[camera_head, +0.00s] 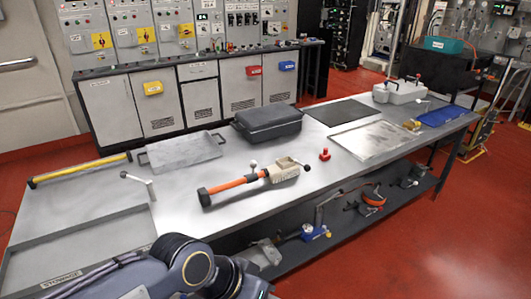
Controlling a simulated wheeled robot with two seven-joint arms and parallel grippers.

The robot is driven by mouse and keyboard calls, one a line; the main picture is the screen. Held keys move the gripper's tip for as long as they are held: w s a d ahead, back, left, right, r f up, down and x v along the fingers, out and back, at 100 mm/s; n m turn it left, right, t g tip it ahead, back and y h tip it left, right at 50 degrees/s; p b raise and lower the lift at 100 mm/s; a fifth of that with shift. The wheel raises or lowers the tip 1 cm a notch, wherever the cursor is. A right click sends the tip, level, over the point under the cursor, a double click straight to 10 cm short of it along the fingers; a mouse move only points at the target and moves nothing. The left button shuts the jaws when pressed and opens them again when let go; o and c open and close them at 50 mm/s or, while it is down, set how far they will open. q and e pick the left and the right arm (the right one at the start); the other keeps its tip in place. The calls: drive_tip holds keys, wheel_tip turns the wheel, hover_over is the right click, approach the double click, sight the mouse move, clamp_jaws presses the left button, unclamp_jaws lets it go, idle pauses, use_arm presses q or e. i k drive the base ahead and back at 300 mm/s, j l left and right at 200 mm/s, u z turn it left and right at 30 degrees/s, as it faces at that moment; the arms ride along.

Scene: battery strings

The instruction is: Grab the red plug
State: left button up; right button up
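The red plug (325,155) stands upright on the metal table (235,215), right of the middle of the view. It is small, and bare tabletop surrounds it. Part of my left arm (190,264) shows at the bottom of the view, its dark links over the near table edge. Its gripper is not visible. My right arm and gripper are not visible either. Nothing touches the plug.
An orange-handled tool (238,183) lies left of the plug. A black case (267,123), a grey tray (183,151) and a flat metal plate (368,142) lie around it. A lower shelf holds several tools. Control cabinets (185,95) stand behind.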

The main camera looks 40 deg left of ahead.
sight(325, 155)
drive_tip(key=u, duration=1.2)
drive_tip(key=i+l+u, duration=0.2)
drive_tip(key=u, duration=0.15)
drive_tip(key=i+l+u, duration=0.15)
drive_tip(key=u, duration=0.25)
drive_tip(key=i+l+u, duration=0.15)
drive_tip(key=l+u, duration=0.2)
drive_tip(key=i+l+u, duration=0.1)
drive_tip(key=l, duration=0.35)
drive_tip(key=i+l, duration=0.15)
drive_tip(key=l, duration=0.3)
drive_tip(key=i+l+u, duration=0.15)
drive_tip(key=l, duration=0.3)
drive_tip(key=i+l, duration=0.1)
drive_tip(key=l, duration=0.4)
drive_tip(key=i+l+u, duration=0.15)
drive_tip(key=l, duration=0.3)
